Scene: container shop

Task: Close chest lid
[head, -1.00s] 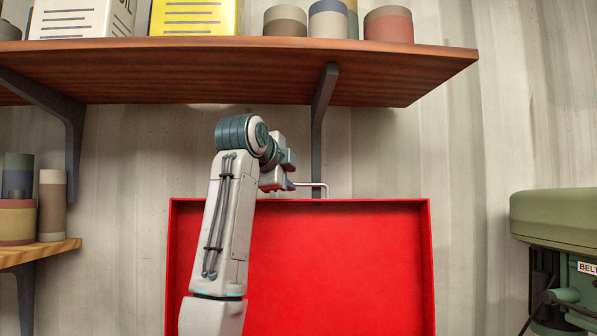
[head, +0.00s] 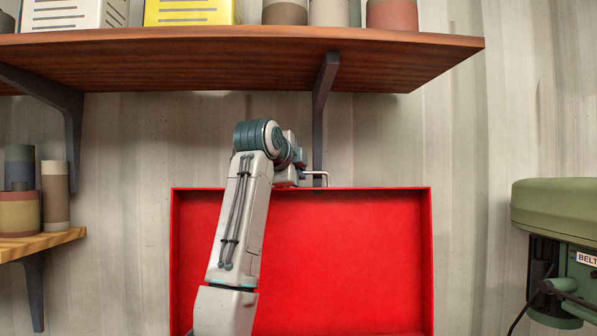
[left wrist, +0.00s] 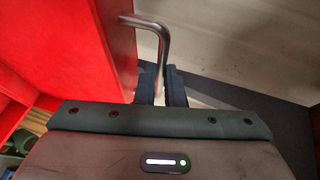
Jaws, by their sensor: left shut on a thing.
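The red chest lid (head: 345,260) stands open and upright against the wall in the head view, its inner side facing me. A thin metal handle (head: 322,174) sticks up at its top edge. In the left wrist view the bent metal handle (left wrist: 150,24) runs from the red lid (left wrist: 75,45) down between my fingers. My left gripper (left wrist: 161,84) is shut on the handle, behind the lid's top edge. In the head view the left arm hides part of the lid, and its fingers are mostly hidden. The chest body is below the head view. My right gripper is not in view.
A wooden shelf (head: 240,60) with boxes and cans hangs above the lid and my arm, on a dark bracket (head: 321,120). A smaller shelf (head: 40,243) with cans is at the left. A green machine (head: 565,215) stands at the right.

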